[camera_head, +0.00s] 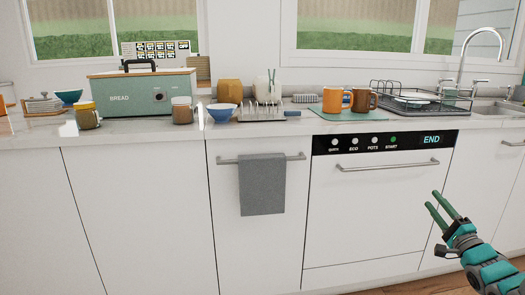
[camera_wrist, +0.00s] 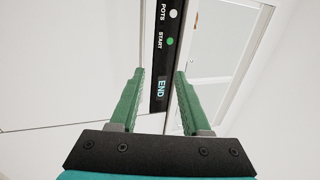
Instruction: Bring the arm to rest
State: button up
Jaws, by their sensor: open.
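My gripper (camera_head: 441,207) is at the right of the head view, in front of the white cabinets and low beside the dishwasher (camera_head: 367,210). Its two green fingers are apart with nothing between them. In the wrist view my gripper (camera_wrist: 158,75) also shows open and empty, with the dishwasher's black control panel (camera_wrist: 165,60) beyond the fingers. The panel's display reads END. No object is held.
The counter (camera_head: 150,131) carries a green bread box (camera_head: 145,95), a blue bowl (camera_head: 221,112), orange and brown mugs (camera_head: 333,99) and a dish rack (camera_head: 440,107). A grey towel (camera_head: 262,185) hangs on a cabinet handle. The sink (camera_head: 498,108) is at the far right.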

jog(key=w+a+f+n+g+h, duration=0.2)
jog(key=w+a+n+g+h, duration=0.2)
jog(key=a+g, duration=0.25)
jog(key=s+a+f+n+g, duration=0.35)
jog(key=s+a+g, duration=0.25)
jog(key=s+a, duration=0.3)
jog(key=s+a+f+n+g+y, duration=0.1)
jog(key=s+a+n+g, duration=0.2)
jog(key=s+a, duration=0.4)
jog(key=s+a+f+n+g, duration=0.2)
jog(key=s+a, duration=0.6)
jog(key=s, duration=0.9)
jog(key=s+a+f+n+g+y, duration=0.1)
jog(key=s+a+n+g, duration=0.3)
jog(key=s+a, duration=0.4)
jog(key=s+f+g, duration=0.1)
jog(key=s, duration=0.3)
jog(key=shift+a+n+g+y, duration=0.2)
jog(key=shift+n+g+y, duration=0.1)
jog(key=shift+n+g, duration=0.05)
